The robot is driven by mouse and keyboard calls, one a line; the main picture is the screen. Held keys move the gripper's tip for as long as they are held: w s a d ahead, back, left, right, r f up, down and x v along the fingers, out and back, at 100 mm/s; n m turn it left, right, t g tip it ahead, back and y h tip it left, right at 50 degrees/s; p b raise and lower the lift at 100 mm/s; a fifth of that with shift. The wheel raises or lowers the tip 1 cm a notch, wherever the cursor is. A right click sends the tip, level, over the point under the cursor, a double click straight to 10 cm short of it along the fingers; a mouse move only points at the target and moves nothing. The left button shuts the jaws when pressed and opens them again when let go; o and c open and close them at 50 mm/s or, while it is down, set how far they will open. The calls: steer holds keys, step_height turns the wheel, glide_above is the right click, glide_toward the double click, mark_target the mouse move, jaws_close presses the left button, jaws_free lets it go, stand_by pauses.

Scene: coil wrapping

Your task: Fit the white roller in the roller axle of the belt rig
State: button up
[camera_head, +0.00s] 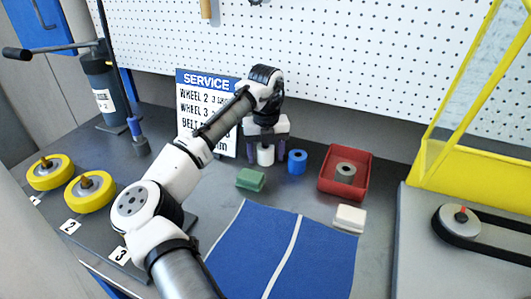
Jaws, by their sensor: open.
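The white roller (265,157) stands upright on the dark bench below the service sign. My gripper (265,149) is above it, open, with one dark finger on each side of the roller. I cannot tell whether the fingers touch it. The rig runs out of the picture, and I cannot make out the roller axle.
A blue roller (297,164) stands just right of my gripper. A red tray (331,190) holds a grey roller (345,170). A green block (250,180), a white block (349,219) and a blue mat (256,236) lie in front. A yellow frame (440,163) rises over the rig.

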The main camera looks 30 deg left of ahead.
mark_target(264, 149)
steer(key=c, duration=1.1)
steer(key=shift+r, duration=0.2)
steer(key=shift+r+b, duration=0.35)
steer(key=shift+r, duration=0.3)
steer(key=shift+s+r+b, duration=0.4)
steer(key=shift+s+r, duration=0.05)
steer(key=shift+r, duration=0.35)
steer(key=s+d, duration=0.1)
steer(key=s, duration=0.4)
steer(key=s+d+b, duration=0.1)
steer(key=s, duration=0.5)
steer(key=s+d+b, duration=0.1)
steer(key=s, duration=0.5)
steer(key=shift+d+r, duration=0.15)
steer(key=shift+d, duration=0.15)
